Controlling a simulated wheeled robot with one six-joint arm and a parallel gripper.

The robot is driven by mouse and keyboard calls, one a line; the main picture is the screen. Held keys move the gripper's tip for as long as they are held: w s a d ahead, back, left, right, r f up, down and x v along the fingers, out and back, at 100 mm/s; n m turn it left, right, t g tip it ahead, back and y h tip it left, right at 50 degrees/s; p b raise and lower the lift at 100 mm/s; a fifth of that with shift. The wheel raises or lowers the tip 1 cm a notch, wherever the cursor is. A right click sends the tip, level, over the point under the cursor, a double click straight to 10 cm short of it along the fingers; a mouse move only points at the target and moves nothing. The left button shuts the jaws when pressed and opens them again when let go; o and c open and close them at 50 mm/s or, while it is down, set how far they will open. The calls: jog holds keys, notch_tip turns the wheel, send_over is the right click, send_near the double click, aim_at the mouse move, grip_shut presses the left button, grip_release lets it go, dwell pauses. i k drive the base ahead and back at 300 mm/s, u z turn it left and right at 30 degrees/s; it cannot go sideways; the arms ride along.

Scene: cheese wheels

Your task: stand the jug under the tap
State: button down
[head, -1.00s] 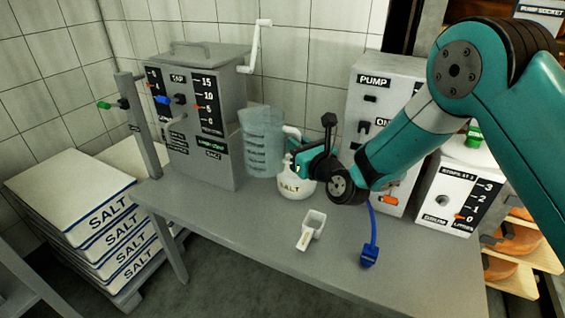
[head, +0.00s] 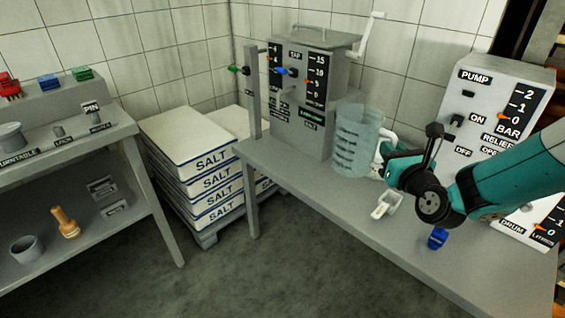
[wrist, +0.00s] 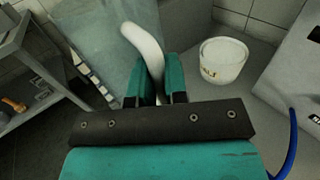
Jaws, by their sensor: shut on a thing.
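The jug (head: 358,142) is a translucent blue-grey measuring jug with a white handle (head: 386,140). It is upright beside the right side of the grey tap unit (head: 318,70). Whether its base touches the bench is unclear. The tap's spout (head: 284,100) sticks out from the unit's front, to the left of the jug. My gripper (head: 388,165) is shut on the jug's handle. In the wrist view, the white handle (wrist: 143,42) runs between the two fingers (wrist: 161,82), with the jug's wall (wrist: 95,35) at upper left.
A white salt tub (wrist: 222,62) stands right of the handle. Salt sacks (head: 195,165) and a shelf (head: 70,150) are left, with open floor between shelf and bench.

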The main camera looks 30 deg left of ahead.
aim_at(281, 158)
jog(key=z, duration=3.2)
jog(key=k, duration=1.6)
jog(key=u, duration=2.25)
